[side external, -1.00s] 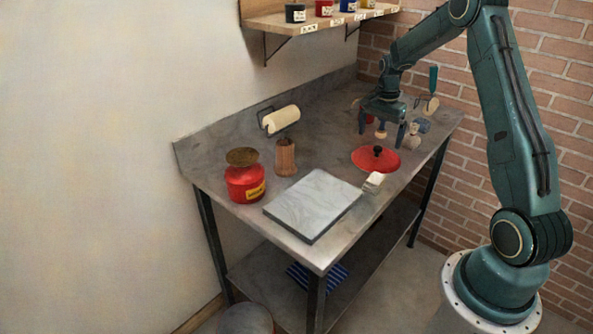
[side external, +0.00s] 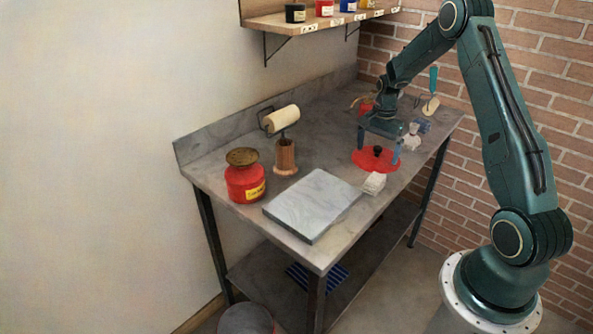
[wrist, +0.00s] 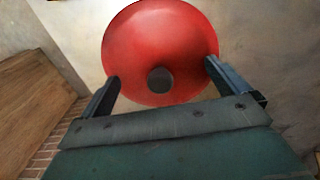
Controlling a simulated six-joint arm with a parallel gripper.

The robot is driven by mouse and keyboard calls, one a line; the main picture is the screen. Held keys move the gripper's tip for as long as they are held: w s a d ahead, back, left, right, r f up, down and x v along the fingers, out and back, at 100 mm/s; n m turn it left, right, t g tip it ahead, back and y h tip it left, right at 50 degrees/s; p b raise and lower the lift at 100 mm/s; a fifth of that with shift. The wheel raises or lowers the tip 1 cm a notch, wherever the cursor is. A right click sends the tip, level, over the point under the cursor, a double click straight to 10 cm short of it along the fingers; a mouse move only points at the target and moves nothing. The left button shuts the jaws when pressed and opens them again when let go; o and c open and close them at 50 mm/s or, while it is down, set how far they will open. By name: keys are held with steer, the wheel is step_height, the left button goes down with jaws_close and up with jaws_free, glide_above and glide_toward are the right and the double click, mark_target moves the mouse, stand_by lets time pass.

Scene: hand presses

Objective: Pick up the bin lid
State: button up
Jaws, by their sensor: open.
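The bin lid (side external: 369,162) is a red disc with a dark round knob (side external: 377,151) at its centre. It lies on the metal bench towards the right. In the wrist view the red lid (wrist: 160,45) fills the upper middle, with its dark knob (wrist: 160,80) between the fingers. My gripper (side external: 378,153) is open above the lid, its two fingers on either side of the knob and apart from it. It also shows in the wrist view (wrist: 161,78). I cannot tell whether the fingertips touch the lid.
A small pale block (side external: 374,183) lies just in front of the lid. A grey slab (side external: 312,204), a red labelled can (side external: 245,185) and a wooden holder with a roller (side external: 285,157) stand to the left. Small items, including a pale figure-like piece (side external: 412,138), stand behind right. A shelf (side external: 290,22) hangs above.

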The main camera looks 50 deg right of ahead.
mark_target(378, 147)
steer(key=shift+f, duration=0.1)
steer(key=c, duration=1.9)
steer(key=shift+s+a, duration=0.1)
steer(key=shift+c, duration=1.4)
step_height(378, 147, up, 20)
steer(key=shift+r, duration=0.2)
